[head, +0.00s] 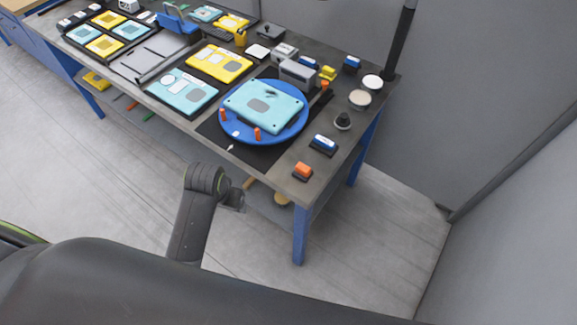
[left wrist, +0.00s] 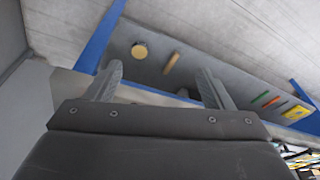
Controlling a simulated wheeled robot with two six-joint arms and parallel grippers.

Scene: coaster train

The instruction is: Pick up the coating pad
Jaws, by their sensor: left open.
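I cannot tell for certain which item is the coating pad. Small pad-like blocks sit at the table's right end: an orange-topped block (head: 302,171) at the front corner and a blue-and-white block (head: 323,144) on a dark base behind it. My left gripper (head: 238,200) is off the table's front edge, left of these blocks and touching none of them. In the left wrist view its two fingers (left wrist: 160,82) are spread, with nothing between them. My right gripper is not in view.
A blue turntable (head: 226,126) carries a light-blue panel (head: 263,104) on the table. A black knob (head: 342,121) and round pale discs (head: 360,98) stand to its right. The left wrist view shows a lower shelf (left wrist: 150,75) with a round tan item (left wrist: 139,50). The floor in front is clear.

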